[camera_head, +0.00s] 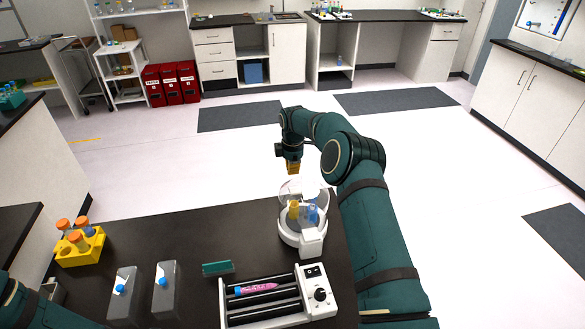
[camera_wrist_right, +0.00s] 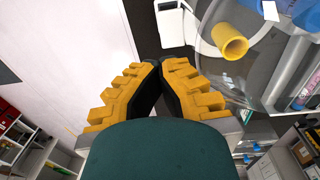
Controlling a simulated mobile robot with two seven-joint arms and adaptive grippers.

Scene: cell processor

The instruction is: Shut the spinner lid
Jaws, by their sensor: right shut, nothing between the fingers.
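The spinner (camera_head: 302,238) is a small white machine at the far right corner of the dark table. Its clear lid (camera_head: 292,188) stands raised at the far side. A yellow piece and a blue piece show in the spinner; the yellow tube (camera_wrist_right: 230,41) also shows in the right wrist view, beside clear plastic. My right gripper (camera_head: 292,168) hangs just beyond and above the lid, pointing down. Its yellow ribbed fingers are shut and empty in the wrist view (camera_wrist_right: 160,68). I cannot tell whether it touches the lid. My left gripper is not in view.
A white device with rollers and a pink tube (camera_head: 256,288) stands in front of the spinner. A yellow rack (camera_head: 82,250) of orange-capped tubes, two grey blocks and a green piece (camera_head: 217,268) are on the table to the left. Open floor lies beyond.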

